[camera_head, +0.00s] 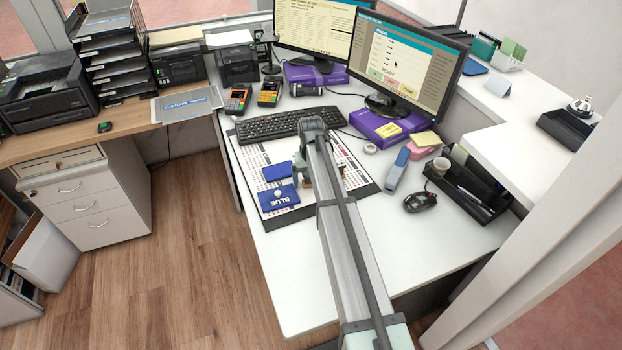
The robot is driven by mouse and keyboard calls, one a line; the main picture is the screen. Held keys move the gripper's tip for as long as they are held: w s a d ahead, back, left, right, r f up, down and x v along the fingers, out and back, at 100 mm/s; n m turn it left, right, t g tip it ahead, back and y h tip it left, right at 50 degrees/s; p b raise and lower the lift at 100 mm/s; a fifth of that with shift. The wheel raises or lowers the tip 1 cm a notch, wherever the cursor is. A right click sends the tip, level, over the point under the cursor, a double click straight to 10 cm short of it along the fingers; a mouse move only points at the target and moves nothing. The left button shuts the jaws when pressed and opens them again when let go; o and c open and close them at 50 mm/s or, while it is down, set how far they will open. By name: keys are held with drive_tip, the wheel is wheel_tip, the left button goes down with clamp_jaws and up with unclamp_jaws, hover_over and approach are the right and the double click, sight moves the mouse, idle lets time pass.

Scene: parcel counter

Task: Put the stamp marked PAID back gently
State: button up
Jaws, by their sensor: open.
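My gripper (305,178) is over the desk mat (355,178), mostly hidden behind my own arm; its jaws are open. I cannot make out a stamp marked PAID; anything under the arm is hidden. Just left of my gripper lies a blue pad (268,203) lettered BLUE, with a small pale round thing (278,194) on it. A second flat blue piece (279,173) lies behind the pad, apart from my gripper.
A black keyboard (285,124) lies behind the mat. A blue-grey stapler (396,171), a mouse (420,202) and a black organizer (470,192) stand to the right. Monitors (412,62) stand behind. The desk's front (300,270) is bare beside my arm.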

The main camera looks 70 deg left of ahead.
wheel_tip(320, 180, up, 14)
idle(0.6)
drive_tip(key=shift+f, duration=0.1)
